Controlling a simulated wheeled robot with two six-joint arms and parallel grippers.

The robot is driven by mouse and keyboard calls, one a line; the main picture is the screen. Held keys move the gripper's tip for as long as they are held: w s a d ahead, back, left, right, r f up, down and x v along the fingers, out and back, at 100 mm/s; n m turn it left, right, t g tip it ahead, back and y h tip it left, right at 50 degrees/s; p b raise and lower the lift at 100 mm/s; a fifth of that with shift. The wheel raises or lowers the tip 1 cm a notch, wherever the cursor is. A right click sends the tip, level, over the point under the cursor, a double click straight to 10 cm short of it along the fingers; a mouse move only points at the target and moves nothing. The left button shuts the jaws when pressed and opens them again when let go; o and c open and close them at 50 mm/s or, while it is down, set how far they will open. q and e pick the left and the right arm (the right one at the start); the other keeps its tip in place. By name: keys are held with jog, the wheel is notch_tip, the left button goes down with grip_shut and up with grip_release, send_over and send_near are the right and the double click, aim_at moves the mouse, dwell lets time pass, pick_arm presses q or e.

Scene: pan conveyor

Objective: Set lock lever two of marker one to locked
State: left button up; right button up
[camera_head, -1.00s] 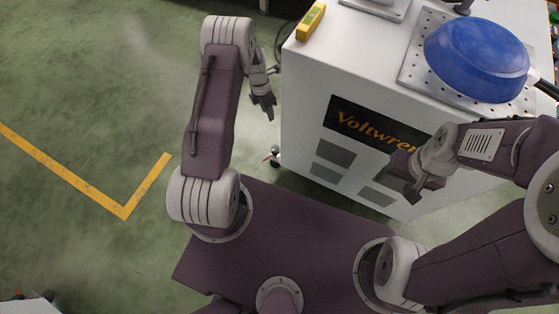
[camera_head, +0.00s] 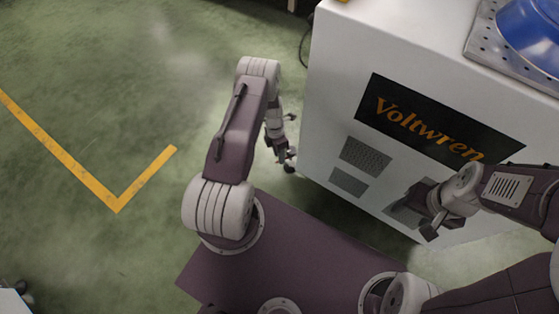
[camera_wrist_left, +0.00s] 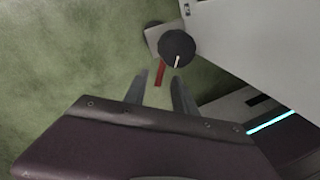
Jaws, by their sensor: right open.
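A red lever (camera_wrist_left: 160,73) sticks out beside a dark round caster wheel (camera_wrist_left: 177,47) under a corner of the white cabinet (camera_head: 330,100). In the left wrist view the lever lies between the lines of my two fingertips; I cannot tell whether they touch it. My left gripper (camera_head: 281,155) is at the cabinet's lower left corner, and its spread, empty fingers also show in the left wrist view (camera_wrist_left: 159,78). My right gripper (camera_head: 430,226) is open in front of the cabinet's lower front. The lever's lock state and number cannot be read.
The cabinet front bears a dark "Voltwren" panel (camera_head: 432,121) and several grey vents. A blue pan (camera_head: 535,35) sits on a perforated plate (camera_head: 490,47) on top. The green floor left of the cabinet is open, with a yellow line (camera_head: 60,148).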

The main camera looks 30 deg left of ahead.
pick_arm(q)
jog(key=shift+d+f, duration=0.1)
jog(key=shift+f, duration=0.7)
jog(key=shift+r, duration=0.1)
grip_shut()
dwell(0.7)
